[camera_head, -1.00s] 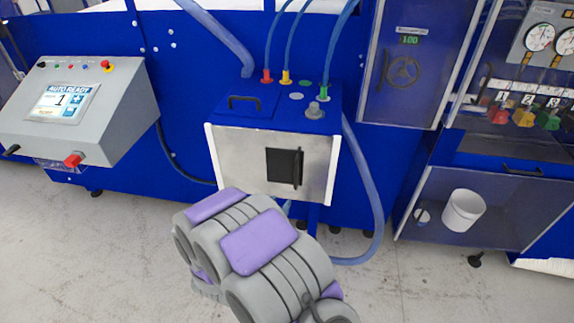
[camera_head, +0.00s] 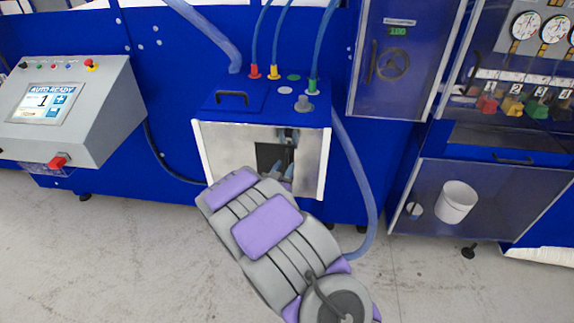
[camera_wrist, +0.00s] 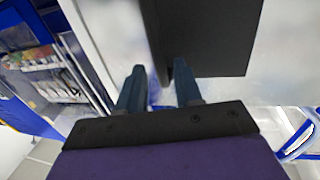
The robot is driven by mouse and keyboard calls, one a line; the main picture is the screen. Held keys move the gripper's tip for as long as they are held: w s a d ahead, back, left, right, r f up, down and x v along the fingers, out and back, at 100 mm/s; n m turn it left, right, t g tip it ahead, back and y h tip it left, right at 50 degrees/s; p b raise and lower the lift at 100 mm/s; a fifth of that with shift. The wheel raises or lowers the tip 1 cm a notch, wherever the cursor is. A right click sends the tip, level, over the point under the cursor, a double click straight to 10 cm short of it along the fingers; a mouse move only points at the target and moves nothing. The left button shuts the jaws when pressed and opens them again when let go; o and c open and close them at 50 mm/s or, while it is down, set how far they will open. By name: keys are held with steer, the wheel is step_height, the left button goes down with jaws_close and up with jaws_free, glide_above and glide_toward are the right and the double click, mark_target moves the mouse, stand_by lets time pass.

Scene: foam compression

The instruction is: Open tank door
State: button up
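The tank is a blue box (camera_head: 225,110) with a silver front panel (camera_head: 225,145), hoses on top and a flat lid with a black handle (camera_head: 232,97). A black square door (camera_head: 265,154) sits in the front panel, partly hidden by my arm. It fills the upper middle of the wrist view (camera_wrist: 215,40). My gripper (camera_wrist: 160,68) has its two dark blue fingers apart, close to the black door's lower left edge. Whether a finger touches it is unclear. In the head view my gripper (camera_head: 279,172) is at the door's lower right, and the door's vertical handle is hard to make out.
A grey control console (camera_head: 85,110) with a screen stands at left. A blue cabinet (camera_head: 400,60) with a wheel and a gauge panel (camera_head: 545,40) are at right, with a white bucket (camera_head: 456,202) low behind a clear panel. A thick hose (camera_head: 362,190) hangs right of the tank.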

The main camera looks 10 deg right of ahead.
mark_target(286, 164)
steer(key=x, duration=0.2)
steer(key=shift+w, duration=0.35)
steer(key=shift+w+d, duration=0.15)
steer(key=shift+w, duration=0.05)
steer(key=shift+c, duration=0.2)
jaws_close()
